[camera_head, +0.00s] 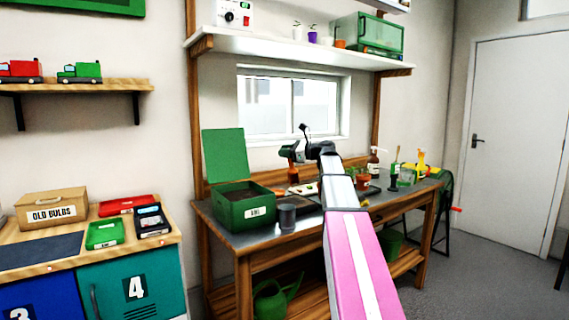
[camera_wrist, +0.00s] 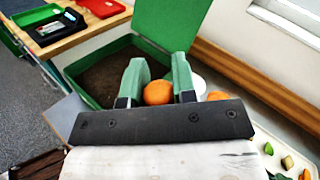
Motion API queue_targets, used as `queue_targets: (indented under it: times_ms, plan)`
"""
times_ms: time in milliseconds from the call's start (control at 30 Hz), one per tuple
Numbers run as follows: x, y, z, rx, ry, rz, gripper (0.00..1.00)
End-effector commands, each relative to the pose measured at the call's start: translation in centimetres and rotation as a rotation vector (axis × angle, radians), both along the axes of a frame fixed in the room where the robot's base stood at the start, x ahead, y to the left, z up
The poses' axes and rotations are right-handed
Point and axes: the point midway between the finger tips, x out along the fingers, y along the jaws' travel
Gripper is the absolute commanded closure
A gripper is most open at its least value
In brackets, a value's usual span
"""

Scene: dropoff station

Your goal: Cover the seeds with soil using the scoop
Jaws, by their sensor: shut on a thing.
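My gripper (camera_wrist: 158,86) has green fingers and is shut on an orange rounded thing (camera_wrist: 157,93), which appears to be the scoop. Its full shape is hidden by the fingers, so I cannot tell whether it carries soil. In the head view my gripper (camera_head: 289,153) hangs above the bench, just right of the soil bin. The green soil bin (camera_head: 246,218) has its lid open, and dark soil (camera_head: 240,194) shows inside. In the wrist view the bin's soil (camera_wrist: 105,80) lies beyond the fingers. A pale tray (camera_wrist: 285,163) with small coloured pieces, possibly seeds, lies at lower right.
A dark grey cup (camera_head: 287,217) stands at the bench's front edge beside the bin. Small pots (camera_head: 362,182) and a spray bottle (camera_head: 373,160) stand to the right. The window wall and upper shelf (camera_head: 290,46) bound the space behind.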

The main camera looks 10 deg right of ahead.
Motion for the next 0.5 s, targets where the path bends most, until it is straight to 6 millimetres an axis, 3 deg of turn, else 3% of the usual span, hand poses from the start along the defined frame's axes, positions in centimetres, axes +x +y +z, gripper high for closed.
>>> queue_targets:
  times_ms: [300,500]
  plan:
    - [2.2,-5.0,3.0,0.001,0.000,0.000,0.98]
    - [2.3,-6.0,3.2,0.001,0.001,0.001,0.98]
